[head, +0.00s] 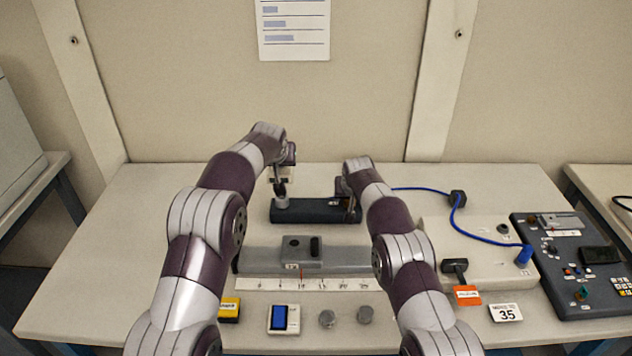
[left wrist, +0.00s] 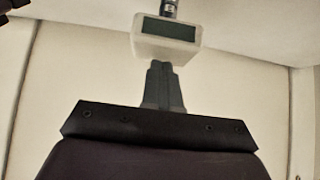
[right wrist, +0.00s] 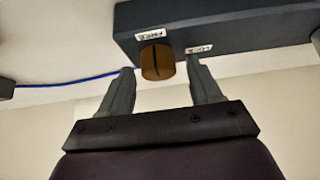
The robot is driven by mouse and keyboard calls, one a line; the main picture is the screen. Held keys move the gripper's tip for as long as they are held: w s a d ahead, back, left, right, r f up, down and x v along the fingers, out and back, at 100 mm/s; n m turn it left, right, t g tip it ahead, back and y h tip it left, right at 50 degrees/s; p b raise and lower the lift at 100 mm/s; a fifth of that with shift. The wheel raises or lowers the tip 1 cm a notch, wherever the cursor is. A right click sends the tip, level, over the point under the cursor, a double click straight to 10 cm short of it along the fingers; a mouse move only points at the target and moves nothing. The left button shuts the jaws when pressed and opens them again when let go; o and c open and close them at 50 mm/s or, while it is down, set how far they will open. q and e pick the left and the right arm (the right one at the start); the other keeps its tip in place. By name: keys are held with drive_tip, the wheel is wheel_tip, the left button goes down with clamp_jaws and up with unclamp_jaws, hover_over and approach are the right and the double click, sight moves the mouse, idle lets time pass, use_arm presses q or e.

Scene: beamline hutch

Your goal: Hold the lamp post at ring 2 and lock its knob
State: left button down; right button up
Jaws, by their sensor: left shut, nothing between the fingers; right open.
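The lamp post (head: 282,189) stands at the left end of a dark base block (head: 318,212). Its pale lamp head with a dark window (left wrist: 165,38) is close in the left wrist view, with a short banded piece of post (left wrist: 169,8) beyond. Which ring is which cannot be told. My left gripper (left wrist: 160,66) is shut and empty, its tips at the lamp head; contact cannot be told. My right gripper (right wrist: 160,72) is open, its fingers either side of the brown knob (right wrist: 157,62), which has a dark line and sits between the FREE and LOCK labels.
A grey rail with a carriage (head: 302,251) and a scale strip (head: 265,284) lie in front of the block. To the right are a pale box (head: 490,255) with a blue cable (head: 462,215) and a dark control panel (head: 572,262). The table's left side is clear.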

use_arm(q)
drive_tip(key=shift+f, duration=1.2)
use_arm(e)
drive_tip(key=n+y, duration=0.1)
drive_tip(key=n, duration=0.2)
drive_tip(key=shift+y, duration=0.4)
use_arm(q)
drive_tip(key=shift+s, duration=0.1)
use_arm(e)
drive_tip(key=c, duration=1)
